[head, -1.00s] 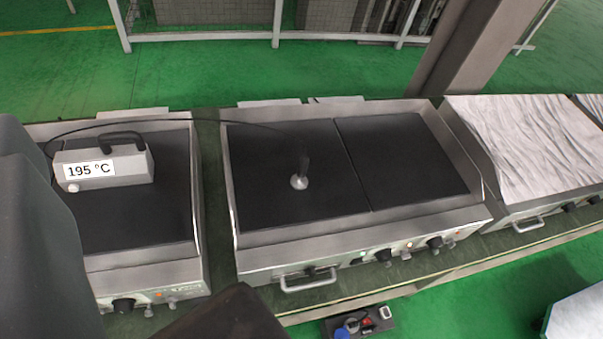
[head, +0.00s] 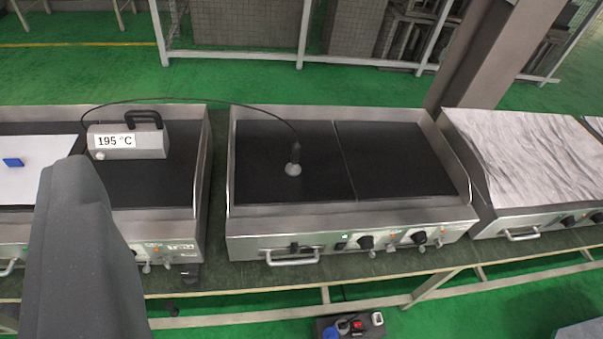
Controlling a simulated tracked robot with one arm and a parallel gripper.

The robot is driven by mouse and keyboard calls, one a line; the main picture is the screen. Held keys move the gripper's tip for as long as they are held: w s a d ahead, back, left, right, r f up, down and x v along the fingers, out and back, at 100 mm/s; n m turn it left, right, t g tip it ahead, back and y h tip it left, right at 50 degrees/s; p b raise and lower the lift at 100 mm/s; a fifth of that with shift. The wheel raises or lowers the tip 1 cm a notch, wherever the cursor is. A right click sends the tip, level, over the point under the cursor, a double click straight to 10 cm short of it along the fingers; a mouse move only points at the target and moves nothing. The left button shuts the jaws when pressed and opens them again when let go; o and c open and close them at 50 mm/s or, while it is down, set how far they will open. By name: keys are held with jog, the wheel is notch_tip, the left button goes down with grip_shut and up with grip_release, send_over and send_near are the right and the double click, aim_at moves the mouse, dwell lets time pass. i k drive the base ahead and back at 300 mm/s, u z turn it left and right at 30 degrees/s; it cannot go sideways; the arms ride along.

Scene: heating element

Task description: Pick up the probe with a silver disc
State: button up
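The probe (head: 295,157) stands upright on the left black plate of the middle griddle. It has a dark handle and a silver disc (head: 293,169) at its foot, resting on the plate. A thin black cable arcs from it to a grey meter box (head: 128,141) reading 195 °C on the griddle to the left. A large dark grey part of my arm or gripper fills the lower left of the view, well apart from the probe. Its fingertips cannot be made out, so I cannot tell whether the gripper is open.
The middle griddle (head: 350,215) has raised metal walls at its sides and back and knobs along its front. A griddle with a pale streaked top (head: 530,150) stands at the right. A brown pillar (head: 490,60) rises behind. A small dark box (head: 350,327) lies below the bench.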

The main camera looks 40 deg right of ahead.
aim_at(293, 168)
jog(key=u, duration=0.25)
jog(key=i, duration=1.4)
jog(key=z, duration=0.65)
